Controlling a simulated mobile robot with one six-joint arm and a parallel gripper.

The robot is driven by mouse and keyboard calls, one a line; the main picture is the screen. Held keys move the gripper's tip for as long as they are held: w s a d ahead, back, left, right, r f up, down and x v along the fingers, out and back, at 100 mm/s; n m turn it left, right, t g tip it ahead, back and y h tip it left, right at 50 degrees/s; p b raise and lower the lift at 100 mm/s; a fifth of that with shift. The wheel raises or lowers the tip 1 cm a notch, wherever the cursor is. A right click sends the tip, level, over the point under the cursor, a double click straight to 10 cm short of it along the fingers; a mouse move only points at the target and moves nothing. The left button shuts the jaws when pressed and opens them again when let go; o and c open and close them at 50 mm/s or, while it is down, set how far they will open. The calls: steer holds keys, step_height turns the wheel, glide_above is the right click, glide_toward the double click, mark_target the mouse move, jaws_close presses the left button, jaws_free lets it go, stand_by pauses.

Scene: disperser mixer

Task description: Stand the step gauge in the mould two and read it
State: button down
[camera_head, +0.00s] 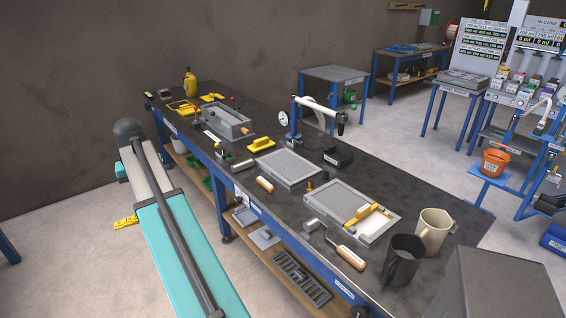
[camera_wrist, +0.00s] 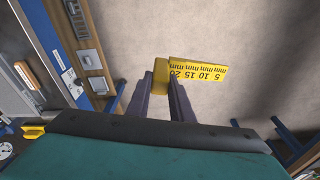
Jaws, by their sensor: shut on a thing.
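The yellow step gauge (camera_wrist: 198,75) is in the wrist view, with marks 5, 10, 15 and 20 mm that read upside down. My gripper (camera_wrist: 161,82) is shut on its plain yellow end block. The gauge is in the air over bare floor, beside the bench. In the head view, the gauge (camera_head: 125,222) shows left of my arm, and my gripper is hidden behind the arm. Two flat grey moulds lie on the bench, one in the middle (camera_head: 264,171) and one nearer (camera_head: 388,230). I cannot read which is mould two.
The dark bench (camera_head: 330,150) holds a grey box-shaped mould (camera_head: 228,122), a stand with a white arm (camera_head: 318,104), a dark jug (camera_head: 402,262) and a cream jug (camera_head: 434,231). A yellow tool (camera_head: 364,213) lies on the nearer mould. Orange-handled tools lie along the front edge.

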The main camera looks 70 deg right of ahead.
steer(key=s+d+m+g+p, duration=0.15)
steer(key=s+d+m, duration=0.25)
steer(key=s+d, duration=0.9)
steer(key=s+d+m+t+p, duration=0.15)
steer(key=s+d+m, duration=0.25)
steer(key=s+d, duration=0.9)
steer(key=s+d+m+p, duration=0.1)
steer(key=s+d+m, duration=0.1)
steer(key=s+d, duration=0.4)
steer(key=s+d+f+m+g+p, duration=0.1)
steer(key=s+d+m, duration=0.2)
steer(key=s+d, duration=0.4)
steer(key=s+d+f+m+g+p, duration=0.1)
steer(key=s+d, duration=0.5)
steer(key=s, duration=1.4)
steer(key=shift+d+m+h+p, duration=0.2)
steer(key=shift+m+h+p, duration=0.1)
steer(key=shift+m+p, duration=0.3)
steer(key=shift+f, duration=0.2)
steer(key=shift+f+b, duration=2.6)
steer(key=shift+f, duration=2.45)
steer(key=shift+f, duration=0.2)
